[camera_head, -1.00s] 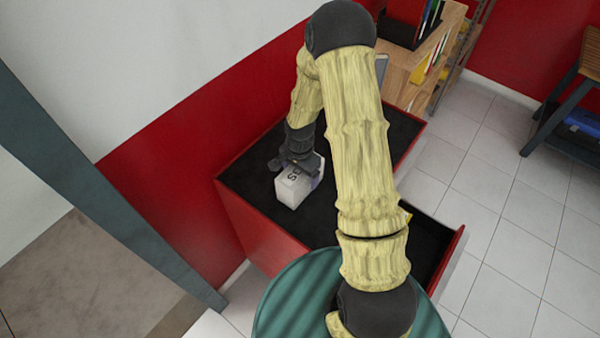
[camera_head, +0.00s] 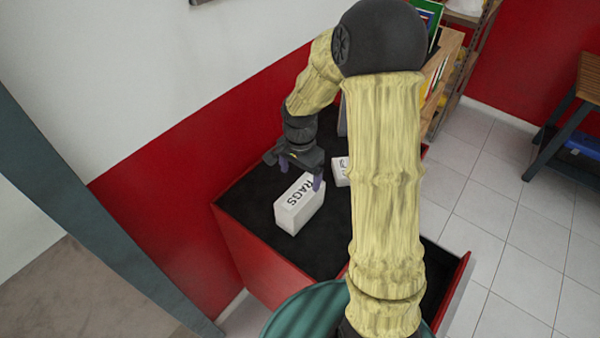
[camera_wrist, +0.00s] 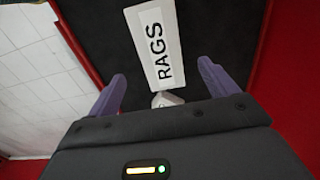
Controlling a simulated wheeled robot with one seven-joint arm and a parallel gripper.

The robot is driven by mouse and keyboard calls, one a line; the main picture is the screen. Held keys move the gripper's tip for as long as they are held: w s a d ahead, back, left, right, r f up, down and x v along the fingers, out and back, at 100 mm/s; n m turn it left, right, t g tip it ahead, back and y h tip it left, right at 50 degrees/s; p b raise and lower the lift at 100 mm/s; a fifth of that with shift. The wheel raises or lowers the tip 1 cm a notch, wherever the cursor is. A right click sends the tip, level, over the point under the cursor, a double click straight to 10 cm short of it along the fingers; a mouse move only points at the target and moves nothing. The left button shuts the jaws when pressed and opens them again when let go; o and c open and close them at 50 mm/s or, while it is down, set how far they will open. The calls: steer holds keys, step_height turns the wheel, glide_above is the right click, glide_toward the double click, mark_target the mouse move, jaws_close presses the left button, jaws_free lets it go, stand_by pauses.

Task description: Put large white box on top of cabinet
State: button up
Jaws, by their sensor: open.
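The large white box (camera_head: 299,207), marked "RAGS", stands on the black top of the red cabinet (camera_head: 240,196). It also shows in the wrist view (camera_wrist: 154,45), ahead of the fingers. My gripper (camera_head: 301,176) is open and empty, just above and behind the box in the head view.
A smaller white box (camera_head: 341,171) stands on the cabinet top behind the large one, partly hidden by my arm. An open drawer (camera_head: 447,268) juts out at the right. A wooden shelf (camera_head: 447,55) stands at the back. A red and white wall runs along the left.

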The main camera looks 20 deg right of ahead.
steer(key=shift+r, duration=0.65)
steer(key=s+r+n+t, duration=0.2)
steer(key=s+r+n, duration=0.3)
steer(key=s+n, duration=0.5)
steer(key=s, duration=0.4)
steer(key=shift+a+n+t, duration=0.15)
steer(key=shift+n+t, duration=0.15)
steer(key=shift+n, duration=0.1)
steer(key=shift+w, duration=0.1)
steer(key=b+x, duration=0.3)
steer(key=b, duration=0.1)
steer(key=shift+s+f, duration=0.35)
steer(key=shift+f, duration=0.1)
